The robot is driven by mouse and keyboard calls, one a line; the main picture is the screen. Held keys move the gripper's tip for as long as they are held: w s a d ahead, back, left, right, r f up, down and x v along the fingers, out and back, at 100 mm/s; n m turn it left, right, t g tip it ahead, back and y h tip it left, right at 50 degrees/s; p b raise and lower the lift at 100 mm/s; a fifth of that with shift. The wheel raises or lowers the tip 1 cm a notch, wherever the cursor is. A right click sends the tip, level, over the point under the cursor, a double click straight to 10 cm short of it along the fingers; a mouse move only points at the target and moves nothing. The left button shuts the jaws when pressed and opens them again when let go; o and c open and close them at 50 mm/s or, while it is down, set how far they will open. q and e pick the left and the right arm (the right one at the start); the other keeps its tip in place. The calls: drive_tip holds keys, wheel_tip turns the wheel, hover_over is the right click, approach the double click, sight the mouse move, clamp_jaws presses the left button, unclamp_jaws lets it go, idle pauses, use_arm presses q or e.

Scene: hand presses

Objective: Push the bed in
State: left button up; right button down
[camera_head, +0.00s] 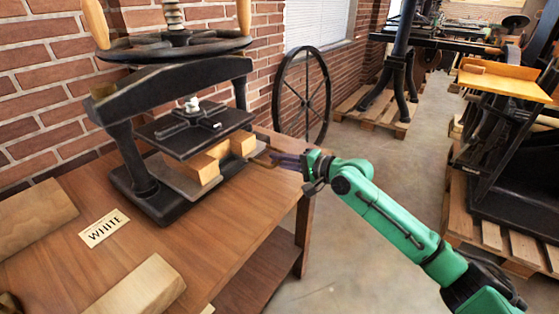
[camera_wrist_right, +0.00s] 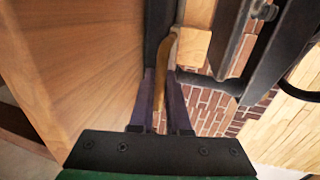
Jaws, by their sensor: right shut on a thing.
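The black hand press (camera_head: 130,140) stands on the wooden bench. Its bed (camera_head: 184,181) shows as a grey plate below the dark platen (camera_head: 195,130), with wooden blocks (camera_head: 205,167) on it. My right gripper (camera_head: 278,159) is at the right end of the bed, shut on a thin brownish handle (camera_head: 261,160). In the right wrist view the curved handle (camera_wrist_right: 168,55) runs between the two purple fingers. How the handle joins the bed is hard to see. My left gripper is not in view.
The bench (camera_head: 200,240) carries a WHITE label (camera_head: 104,228) and wooden blocks (camera_head: 140,288) in front of the press. A spoked wheel (camera_head: 302,95) stands behind the bench, near the brick wall.

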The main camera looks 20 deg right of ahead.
drive_tip(key=shift+w+a+r, duration=0.1)
drive_tip(key=shift+w+a, duration=0.1)
drive_tip(key=shift+w, duration=0.1)
drive_tip(key=x, duration=0.2)
drive_tip(key=p+x, duration=0.1)
drive_tip(key=x, duration=0.1)
drive_tip(key=shift+r, duration=0.35)
drive_tip(key=c, duration=1.1)
unclamp_jaws()
drive_tip(key=shift+o, duration=1)
drive_tip(key=shift+a+f, duration=0.1)
